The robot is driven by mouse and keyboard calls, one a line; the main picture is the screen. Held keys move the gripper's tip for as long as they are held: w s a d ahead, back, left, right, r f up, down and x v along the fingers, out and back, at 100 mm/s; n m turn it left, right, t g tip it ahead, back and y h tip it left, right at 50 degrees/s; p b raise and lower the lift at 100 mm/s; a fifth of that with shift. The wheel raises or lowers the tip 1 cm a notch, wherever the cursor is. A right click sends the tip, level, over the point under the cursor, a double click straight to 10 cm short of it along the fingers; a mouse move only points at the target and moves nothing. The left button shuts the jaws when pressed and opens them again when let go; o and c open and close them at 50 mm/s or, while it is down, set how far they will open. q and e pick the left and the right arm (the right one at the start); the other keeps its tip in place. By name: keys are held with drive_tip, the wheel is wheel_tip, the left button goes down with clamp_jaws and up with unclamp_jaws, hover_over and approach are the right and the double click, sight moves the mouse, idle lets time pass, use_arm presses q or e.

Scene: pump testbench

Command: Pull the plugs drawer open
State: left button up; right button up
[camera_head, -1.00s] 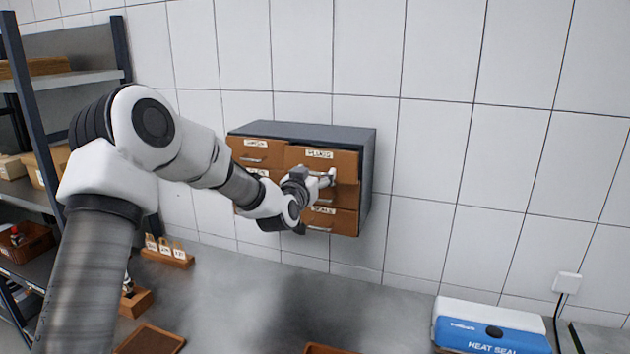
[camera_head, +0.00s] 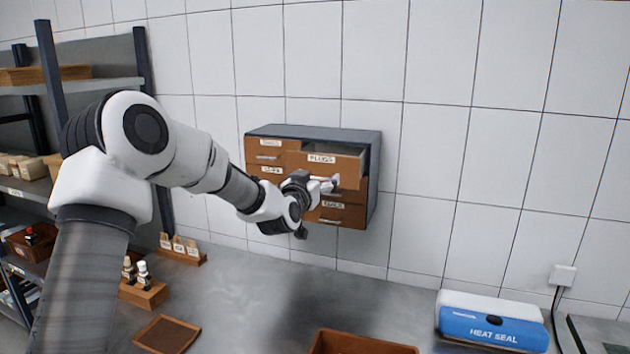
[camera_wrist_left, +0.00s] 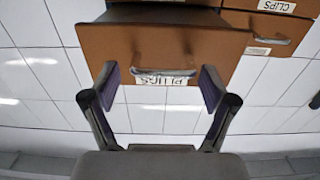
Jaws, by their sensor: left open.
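The plugs drawer (camera_head: 347,168) is the upper right drawer of a small grey cabinet (camera_head: 372,190) on the tiled wall. It stands partly out, and its open top shows in the head view. My left gripper (camera_head: 330,186) is at the front of this drawer, by its handle. In the left wrist view, which is upside down, the drawer front (camera_wrist_left: 130,45) carries the PLUGS label (camera_wrist_left: 160,80) and a metal handle (camera_wrist_left: 166,72). The fingers of my left gripper (camera_wrist_left: 161,88) are open, one on each side of the handle. My right gripper is not in view.
Other labelled drawers, including the clips drawer (camera_wrist_left: 273,27), look shut. A blue and white heat sealer (camera_head: 492,325) stands at the right of the grey bench. Brown trays (camera_head: 167,334) lie at the front. A shelf rack (camera_head: 75,85) stands at the left.

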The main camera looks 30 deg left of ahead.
use_arm(q)
drive_tip(key=shift+s+f, duration=0.15)
drive_tip(key=v, duration=1.1)
drive_tip(key=shift+s+d, duration=0.2)
drive_tip(key=shift+s, duration=0.15)
drive_tip(key=shift+r, duration=0.2)
